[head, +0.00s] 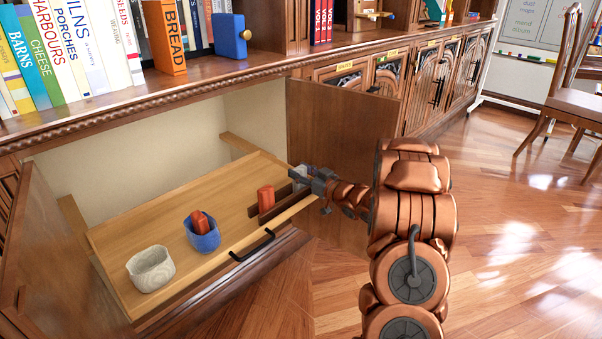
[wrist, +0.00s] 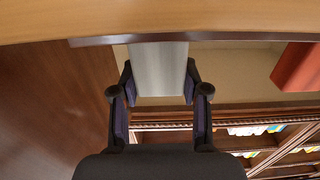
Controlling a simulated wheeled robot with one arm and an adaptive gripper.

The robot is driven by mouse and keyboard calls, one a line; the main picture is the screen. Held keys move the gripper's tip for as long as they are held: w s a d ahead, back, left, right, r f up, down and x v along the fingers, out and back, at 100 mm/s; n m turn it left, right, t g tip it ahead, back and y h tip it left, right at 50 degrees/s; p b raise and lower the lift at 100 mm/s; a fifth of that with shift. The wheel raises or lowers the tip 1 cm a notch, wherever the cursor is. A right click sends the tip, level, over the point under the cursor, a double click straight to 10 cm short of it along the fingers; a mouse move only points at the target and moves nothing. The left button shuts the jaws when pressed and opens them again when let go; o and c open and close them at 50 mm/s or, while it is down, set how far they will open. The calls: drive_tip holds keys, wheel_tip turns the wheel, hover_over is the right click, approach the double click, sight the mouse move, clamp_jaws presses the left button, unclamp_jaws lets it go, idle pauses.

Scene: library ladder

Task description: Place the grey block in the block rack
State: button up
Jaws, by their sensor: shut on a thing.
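The grey block (head: 299,172) is at the right end of the block rack in the head view. My gripper (head: 312,181) is shut on it. In the wrist view the grey block (wrist: 158,70) sits between my two fingers, and its far end meets a dark strip. The block rack (head: 273,209) is dark brown and stands in the pulled-out drawer; a red block (head: 266,198) is at it. My gripper hides part of the grey block, and I cannot tell whether its lower end rests in the rack.
The wooden drawer (head: 165,215) also holds a white cup (head: 151,270) and a blue cup (head: 204,238) with a red block (head: 200,222) in it. An open cabinet door (head: 330,130) stands behind my arm. A black handle (head: 252,247) is on the drawer front.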

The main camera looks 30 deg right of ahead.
drive_tip(key=shift+f, duration=0.1)
drive_tip(key=o, duration=1.2)
drive_tip(key=shift+o, duration=0.2)
drive_tip(key=shift+r, duration=0.2)
drive_tip(key=p+v, duration=0.3)
drive_tip(key=v, duration=0.9)
